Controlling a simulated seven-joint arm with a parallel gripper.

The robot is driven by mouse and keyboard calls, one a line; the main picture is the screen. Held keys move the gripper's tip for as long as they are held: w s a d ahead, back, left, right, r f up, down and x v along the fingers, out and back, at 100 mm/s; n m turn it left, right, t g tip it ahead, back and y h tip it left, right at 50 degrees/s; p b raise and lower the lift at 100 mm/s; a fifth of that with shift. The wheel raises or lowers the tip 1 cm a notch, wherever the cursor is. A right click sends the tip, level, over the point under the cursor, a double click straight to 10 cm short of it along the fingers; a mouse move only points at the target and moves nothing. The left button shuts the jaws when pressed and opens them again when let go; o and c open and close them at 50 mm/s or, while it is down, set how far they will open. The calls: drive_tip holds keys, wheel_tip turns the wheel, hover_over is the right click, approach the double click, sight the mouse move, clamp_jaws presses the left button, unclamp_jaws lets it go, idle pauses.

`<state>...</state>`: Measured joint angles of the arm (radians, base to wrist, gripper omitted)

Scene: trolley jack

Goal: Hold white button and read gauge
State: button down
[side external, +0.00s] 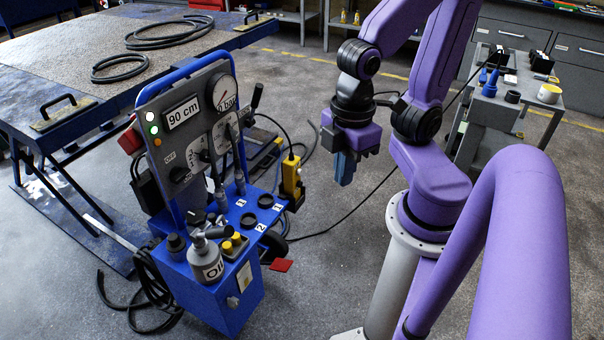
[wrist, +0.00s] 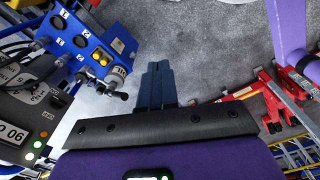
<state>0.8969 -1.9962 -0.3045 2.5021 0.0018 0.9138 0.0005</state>
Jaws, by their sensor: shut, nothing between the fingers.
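The trolley jack's grey panel (side external: 192,135) stands upright in a blue frame, left of my gripper. A round white gauge (side external: 224,93) marked "bar" sits at its upper right; its reading is too small to tell. Similar spots show at lower left in the wrist view (wrist: 38,155). My gripper (side external: 343,180) points down, shut and empty, in free air well apart from the panel. Its dark blue fingers also show in the wrist view (wrist: 158,68).
The jack's blue base (side external: 226,296) carries an oil bottle (side external: 206,262) and several levers. A yellow pendant (side external: 291,179) hangs between panel and gripper. A blue lift table (side external: 70,80) stands behind left, a grey cart (side external: 520,95) at right. Red stands (wrist: 270,100) show in the wrist view.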

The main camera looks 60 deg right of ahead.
sight(300, 172)
idle(0.7)
drive_tip(key=w+d+f+m+g+y, duration=0.1)
drive_tip(key=w+d+f+m+y, duration=0.1)
drive_tip(key=w+d+f+m, duration=0.35)
drive_tip(key=w+d+f+m+g+y, duration=0.2)
drive_tip(key=w+f+m+y, duration=0.15)
drive_tip(key=w+m, duration=0.45)
drive_tip(key=w+d+f+m+g+y, duration=0.1)
drive_tip(key=w+d+f+m+y, duration=0.1)
drive_tip(key=w+d+f+m, duration=0.5)
drive_tip(key=s+d+f+m+t, duration=0.3)
drive_tip(key=d+f+m+t, duration=0.4)
drive_tip(key=d+f+m, duration=0.2)
drive_tip(key=s+d+f+m+t, duration=0.4)
drive_tip(key=d+f+m, duration=0.5)
drive_tip(key=m, duration=0.5)
drive_tip(key=f+t, duration=0.1)
drive_tip(key=t, duration=0.1)
drive_tip(key=shift+s+f+t, duration=0.15)
drive_tip(key=shift+s+t, duration=0.1)
drive_tip(key=shift+t, duration=0.15)
drive_tip(key=shift+d, duration=0.1)
drive_tip(key=w, duration=0.9)
